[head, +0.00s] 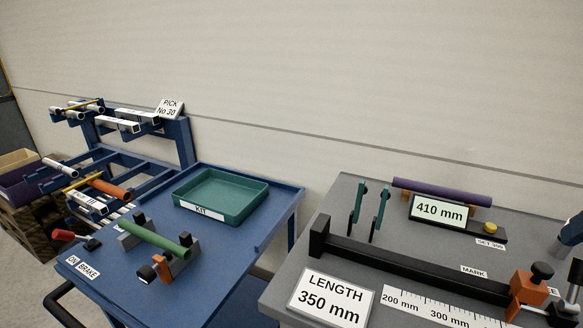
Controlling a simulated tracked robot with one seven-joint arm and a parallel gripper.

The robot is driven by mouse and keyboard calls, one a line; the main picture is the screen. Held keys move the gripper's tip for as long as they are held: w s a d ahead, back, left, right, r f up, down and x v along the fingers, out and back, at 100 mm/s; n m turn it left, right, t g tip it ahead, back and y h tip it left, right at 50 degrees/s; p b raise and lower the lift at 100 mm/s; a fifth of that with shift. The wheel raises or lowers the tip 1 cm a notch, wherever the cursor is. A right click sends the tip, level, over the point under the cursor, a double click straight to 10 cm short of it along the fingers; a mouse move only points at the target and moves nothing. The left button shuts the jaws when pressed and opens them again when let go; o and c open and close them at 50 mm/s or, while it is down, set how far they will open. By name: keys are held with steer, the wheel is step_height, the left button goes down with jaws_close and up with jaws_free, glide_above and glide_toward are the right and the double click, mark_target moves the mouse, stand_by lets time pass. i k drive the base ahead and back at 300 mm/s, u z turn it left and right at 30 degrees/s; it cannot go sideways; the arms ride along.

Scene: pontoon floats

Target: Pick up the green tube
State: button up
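The green tube (155,238) lies level on two grey support blocks (184,251) on the blue cart top (222,270), left of centre. It runs from back left to front right. A small orange and black clamp-like part (161,268) sits close by its front right end. No part of my gripper can be made out in the head view.
A green KIT tray (260,202) stands behind the tube. A blue rack (180,140) holds other tubes at the back left, including an orange one (110,190). A grey bench (300,262) with a purple tube (442,192) and a measuring stop stands at the right.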

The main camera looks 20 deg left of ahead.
mark_target(183, 253)
steer(key=u, duration=0.05)
steer(key=k, duration=0.5)
steer(key=u, duration=2.1)
steer(key=k, duration=0.5)
steer(key=z, duration=0.1)
steer(key=i, duration=0.5)
steer(key=u, duration=0.25)
